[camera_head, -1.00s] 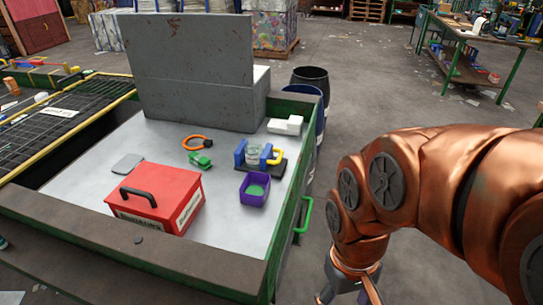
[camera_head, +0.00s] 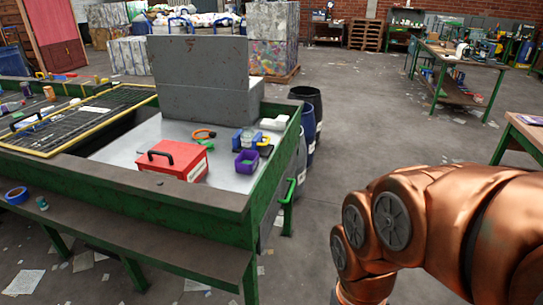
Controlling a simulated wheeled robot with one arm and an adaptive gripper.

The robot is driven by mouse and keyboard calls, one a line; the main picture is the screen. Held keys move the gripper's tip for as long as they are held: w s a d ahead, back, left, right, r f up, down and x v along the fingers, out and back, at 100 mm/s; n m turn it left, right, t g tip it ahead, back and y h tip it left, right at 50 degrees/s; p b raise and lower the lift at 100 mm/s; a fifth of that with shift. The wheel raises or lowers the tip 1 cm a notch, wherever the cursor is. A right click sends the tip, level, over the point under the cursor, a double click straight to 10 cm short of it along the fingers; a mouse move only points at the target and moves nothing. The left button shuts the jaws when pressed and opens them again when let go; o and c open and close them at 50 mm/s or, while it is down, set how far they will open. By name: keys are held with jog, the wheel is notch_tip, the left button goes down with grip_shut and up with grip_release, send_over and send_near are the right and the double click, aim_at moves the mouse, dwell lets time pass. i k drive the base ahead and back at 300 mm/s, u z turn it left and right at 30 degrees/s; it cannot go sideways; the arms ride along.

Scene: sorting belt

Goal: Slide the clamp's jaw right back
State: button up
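The clamp (camera_head: 238,142) stands on the grey sorting table (camera_head: 122,150), small in the head view. It has blue jaws, a yellow handle (camera_head: 265,142) and a dark base. Something clear seems to sit between the jaws; at this size I cannot tell whether they touch it. The purple bin in front hides part of the clamp's base. My copper arm fills the lower right, well apart from the clamp and outside the table. My gripper is below the picture's edge.
On the table are a red box (camera_head: 185,163) with a black handle, a purple bin (camera_head: 246,167), an orange ring (camera_head: 203,133) and a white block (camera_head: 273,123). A tall grey block (camera_head: 205,97) stands behind.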

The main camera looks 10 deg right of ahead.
aim_at(257, 141)
jog(key=u, duration=0.95)
jog(key=i, duration=1.35)
jog(key=z, duration=0.2)
